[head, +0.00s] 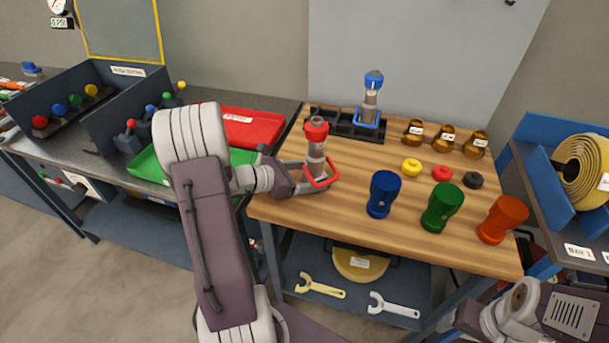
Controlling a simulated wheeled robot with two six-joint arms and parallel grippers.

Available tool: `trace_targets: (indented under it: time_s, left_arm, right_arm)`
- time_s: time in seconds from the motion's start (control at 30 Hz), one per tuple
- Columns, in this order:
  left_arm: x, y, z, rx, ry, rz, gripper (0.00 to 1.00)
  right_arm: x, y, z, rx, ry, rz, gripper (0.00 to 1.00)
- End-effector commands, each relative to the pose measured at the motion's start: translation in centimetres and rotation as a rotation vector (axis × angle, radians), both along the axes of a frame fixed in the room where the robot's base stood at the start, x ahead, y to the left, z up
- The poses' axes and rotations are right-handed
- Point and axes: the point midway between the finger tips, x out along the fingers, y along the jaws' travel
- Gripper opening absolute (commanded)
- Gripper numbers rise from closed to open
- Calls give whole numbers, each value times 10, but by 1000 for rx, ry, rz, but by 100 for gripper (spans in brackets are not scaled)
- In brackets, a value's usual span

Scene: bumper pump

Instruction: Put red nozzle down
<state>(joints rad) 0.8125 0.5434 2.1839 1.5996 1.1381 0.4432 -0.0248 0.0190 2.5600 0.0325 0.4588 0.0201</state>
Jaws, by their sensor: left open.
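The red nozzle (316,148) stands upright near the left side of the wooden table (420,245). It has a red cap, a grey body and a red looped handle low down. My left gripper (316,178) is open, with its fingers beside the lower part of the nozzle. The fingers hide part of its base, and I cannot tell whether they touch it. My right arm shows at the lower right corner, with its jaws not clearly visible.
A blue nozzle (371,100) stands in the black rack (335,124) behind. Blue (382,194), green (441,206) and orange (502,219) cups stand to the right. Small yellow, red and black discs and several brown pieces are behind them. Red and green trays lie to the left.

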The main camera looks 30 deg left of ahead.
Motion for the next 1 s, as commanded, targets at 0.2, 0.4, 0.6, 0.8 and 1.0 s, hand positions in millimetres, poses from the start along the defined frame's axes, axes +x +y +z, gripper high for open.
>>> trace_targets:
  time_s: [0.2,0.4,0.6,0.8,1.0]
  left_arm:
    - [-20,14,14,1,-2,6,74]
    - [-53,34,29,1,-2,6,74]
    - [-83,52,43,1,-2,5,74]
    - [-95,58,47,-1,-1,1,74]
    - [-95,58,47,-1,-1,0,74]
  right_arm:
    - [0,0,6,0,0,0,72]
    - [0,0,12,0,0,0,72]
    - [0,0,16,0,0,0,72]
    - [0,0,17,0,0,0,72]
    - [0,0,17,0,0,0,72]
